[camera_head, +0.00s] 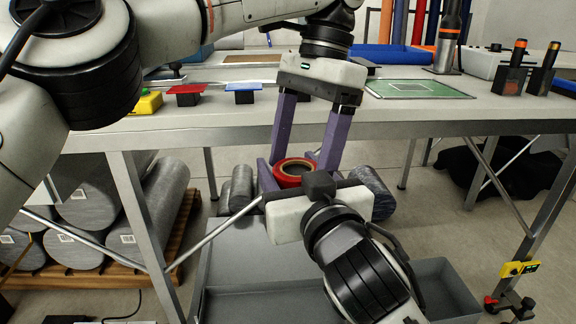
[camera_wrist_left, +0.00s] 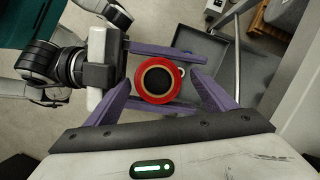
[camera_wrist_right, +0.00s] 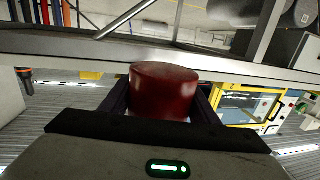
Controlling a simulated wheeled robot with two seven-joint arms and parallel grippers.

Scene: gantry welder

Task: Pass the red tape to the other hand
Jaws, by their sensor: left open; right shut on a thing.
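The red tape (camera_head: 287,181) is a thick ring with a tan core, held level in front of the table. My right gripper (camera_head: 290,166), its arm coming from the bottom right, is shut on the tape; the right wrist view shows the tape's side (camera_wrist_right: 163,92) between its fingers. My left gripper (camera_head: 302,173) hangs from above with its purple fingers pointing down, one on each side of the tape. The left wrist view shows the tape from above (camera_wrist_left: 140,93) between the open left fingers, with clear gaps. Some fingertips are hidden.
A grey tray (camera_head: 270,302) lies below the tape. Grey rolls (camera_head: 85,205) lie under the table.

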